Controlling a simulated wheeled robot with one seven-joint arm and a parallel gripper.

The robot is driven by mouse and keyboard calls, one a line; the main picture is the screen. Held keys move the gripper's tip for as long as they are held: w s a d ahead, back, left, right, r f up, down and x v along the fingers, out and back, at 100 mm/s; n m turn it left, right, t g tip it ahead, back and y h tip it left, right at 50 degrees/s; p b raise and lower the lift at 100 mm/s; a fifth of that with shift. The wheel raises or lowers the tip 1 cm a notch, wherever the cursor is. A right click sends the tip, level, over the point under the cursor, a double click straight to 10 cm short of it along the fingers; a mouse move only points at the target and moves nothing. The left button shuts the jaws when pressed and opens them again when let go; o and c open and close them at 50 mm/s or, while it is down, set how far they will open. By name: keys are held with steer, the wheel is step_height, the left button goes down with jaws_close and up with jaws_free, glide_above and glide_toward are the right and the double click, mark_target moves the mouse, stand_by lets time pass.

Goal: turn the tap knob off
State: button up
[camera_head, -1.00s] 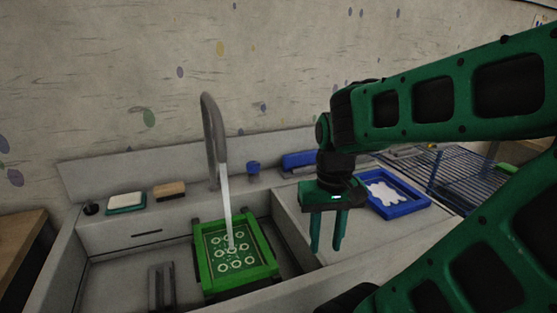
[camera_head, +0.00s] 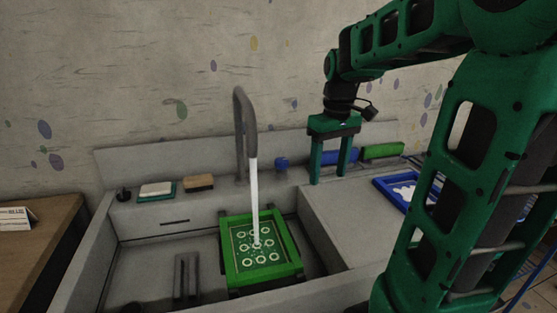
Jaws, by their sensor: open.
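The tap (camera_head: 240,125) is a tall grey curved spout behind the sink. A white stream of water (camera_head: 254,200) runs from it onto a green frame (camera_head: 289,270) in the basin. A small blue knob (camera_head: 281,164) stands on the back ledge just right of the tap. My gripper (camera_head: 329,178) points down, open and empty, to the right of the blue knob and apart from it. Its fingers stand in front of a blue object on the ledge and partly hide it.
A soap-like white block on a green dish (camera_head: 157,191) and a brown sponge (camera_head: 199,182) lie on the left ledge. A blue tray (camera_head: 386,184) with a white shape lies on the right counter. A green block (camera_head: 382,151) is at back right. A wooden table (camera_head: 45,230) is at left.

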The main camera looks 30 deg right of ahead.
steer(key=w+d+r+n, duration=0.25)
steer(key=w+n, duration=0.35)
steer(key=w, duration=1.1)
steer(key=n, duration=0.6)
glide_above(281, 159)
step_height(281, 159, down, 3)
steer(key=f, duration=1)
steer(key=shift+s+f, duration=0.2)
steer(key=c, duration=1.1)
steer(key=shift+a+r, duration=0.1)
steer(key=shift+a, duration=0.05)
